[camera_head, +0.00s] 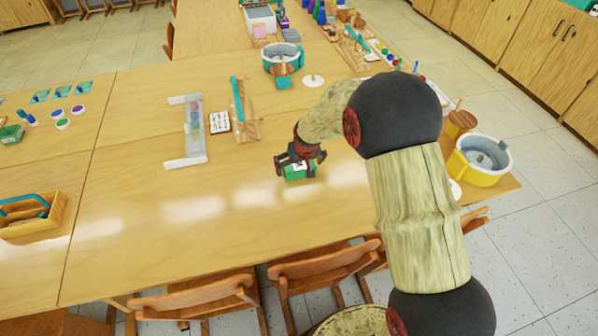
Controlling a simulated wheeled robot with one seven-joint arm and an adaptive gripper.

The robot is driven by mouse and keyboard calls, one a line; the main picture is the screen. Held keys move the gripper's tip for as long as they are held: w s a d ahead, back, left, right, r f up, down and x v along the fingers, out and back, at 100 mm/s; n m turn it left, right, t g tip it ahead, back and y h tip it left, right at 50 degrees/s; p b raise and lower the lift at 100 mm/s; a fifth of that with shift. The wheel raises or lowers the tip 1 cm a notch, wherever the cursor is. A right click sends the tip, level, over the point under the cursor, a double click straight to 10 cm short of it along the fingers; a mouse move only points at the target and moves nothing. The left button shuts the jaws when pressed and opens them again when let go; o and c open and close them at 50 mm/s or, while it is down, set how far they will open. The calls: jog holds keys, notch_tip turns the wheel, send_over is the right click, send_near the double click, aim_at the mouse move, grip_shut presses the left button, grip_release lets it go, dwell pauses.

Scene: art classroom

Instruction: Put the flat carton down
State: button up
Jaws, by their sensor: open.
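The flat carton (294,174) is a small green box with a white patch on top. It rests on, or very close above, the wooden table (150,225). My gripper (296,164) is right over the carton, pointing down, with its dark fingers at the carton's upper sides. The fingers are open. Whether a finger still touches the carton cannot be told, because the gripper hides part of it.
A clear stand (189,130), a small card (219,122) and a wooden easel-like stand (245,112) are behind left. A yellow pot (482,158) is at right. The table's front-left area is clear; chairs (325,270) line its front edge.

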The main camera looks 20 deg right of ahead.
jog(key=c, duration=0.3)
jog(key=c, duration=1)
jog(key=shift+w+r, duration=0.1)
jog(key=shift+r, duration=0.05)
jog(key=shift+c, duration=0.2)
